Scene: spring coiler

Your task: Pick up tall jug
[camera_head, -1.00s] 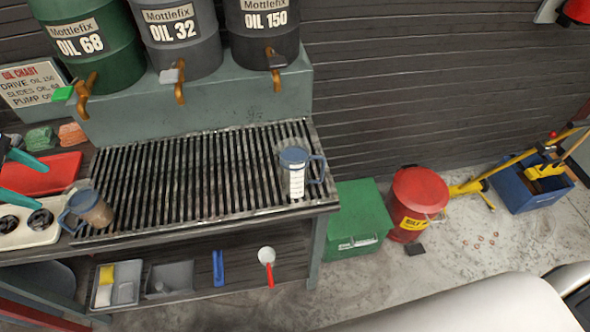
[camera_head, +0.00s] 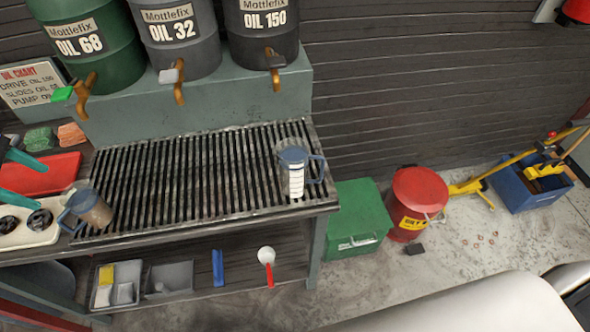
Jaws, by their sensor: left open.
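A clear measuring jug with a blue-grey rim, a handle and a white marked scale (camera_head: 292,180) stands upright near the right end of the slatted grate. It looks like the taller of two jugs. A second jug with a blue-grey handle (camera_head: 92,212) and brownish contents or tint stands at the left end of the grate. My left gripper (camera_head: 42,187) shows at the left edge as two teal fingers, spread apart and empty, over the red tray. It is well left of the taller jug and a little left of the second jug. My right gripper is out of view.
The grate (camera_head: 200,190) is clear between the jugs. Three oil drums with taps stand on a raised ledge (camera_head: 190,110) behind it. A red tray (camera_head: 65,172) lies at left. A green box (camera_head: 360,220) and red bin (camera_head: 418,200) stand on the floor at right.

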